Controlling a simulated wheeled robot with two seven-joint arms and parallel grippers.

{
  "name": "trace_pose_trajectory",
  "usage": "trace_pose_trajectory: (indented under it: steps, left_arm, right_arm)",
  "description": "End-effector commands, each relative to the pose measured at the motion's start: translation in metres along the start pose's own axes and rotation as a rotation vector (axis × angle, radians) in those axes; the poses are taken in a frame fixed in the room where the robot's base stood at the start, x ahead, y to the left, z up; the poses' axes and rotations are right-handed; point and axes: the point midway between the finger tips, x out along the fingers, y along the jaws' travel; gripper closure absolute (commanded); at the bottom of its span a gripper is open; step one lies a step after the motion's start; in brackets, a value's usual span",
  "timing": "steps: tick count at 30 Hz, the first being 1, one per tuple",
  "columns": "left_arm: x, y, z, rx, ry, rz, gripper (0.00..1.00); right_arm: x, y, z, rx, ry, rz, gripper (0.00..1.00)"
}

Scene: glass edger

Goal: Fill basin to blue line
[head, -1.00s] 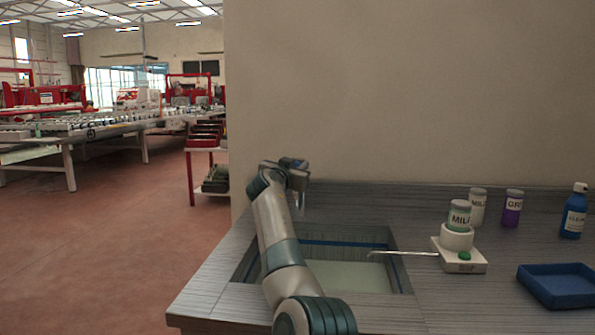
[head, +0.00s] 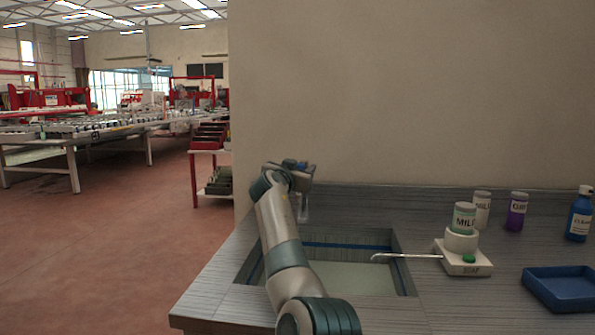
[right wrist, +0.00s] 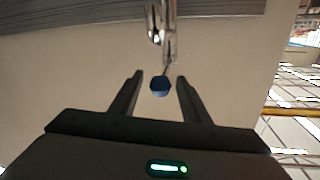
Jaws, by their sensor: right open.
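The basin (head: 248,270) is sunk in the grey counter, with a blue line (head: 345,246) along its inner walls. A pale, flat surface lies below that line; I cannot tell if it is water or the bare floor. A chrome tap (head: 303,207) stands at the basin's back left, partly hidden by my right arm. In the right wrist view the tap (right wrist: 166,35) hangs from the top, and a blue knob (right wrist: 160,86) sits between my right gripper's fingers. My right gripper (right wrist: 160,78) is open around the knob, with gaps on both sides. My left gripper is out of view.
Labelled jars (head: 516,212), a blue bottle (head: 579,218) and a blue tray (head: 565,288) are farther right. A wall rises behind the counter.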

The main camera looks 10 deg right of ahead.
Motion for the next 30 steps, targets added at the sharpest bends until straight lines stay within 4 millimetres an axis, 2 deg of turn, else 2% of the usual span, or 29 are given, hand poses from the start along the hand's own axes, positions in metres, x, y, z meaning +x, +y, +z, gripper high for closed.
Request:
trace_pose_trajectory:
  steps: [8,14,23,30]
  left_arm:
    - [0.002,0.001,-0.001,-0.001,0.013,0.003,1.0]
    - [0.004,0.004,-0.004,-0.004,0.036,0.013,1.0]
    - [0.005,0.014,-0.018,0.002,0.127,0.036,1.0]
    - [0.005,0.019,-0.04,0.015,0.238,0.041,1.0]
  right_arm:
    - [-0.008,-0.001,0.002,0.001,-0.001,-0.001,0.57]
    - [-0.024,-0.001,0.003,0.003,-0.001,-0.001,0.57]
    - [-0.061,0.0,0.002,0.003,0.001,-0.002,0.57]
    - [-0.099,0.0,0.001,0.001,0.003,0.0,0.57]
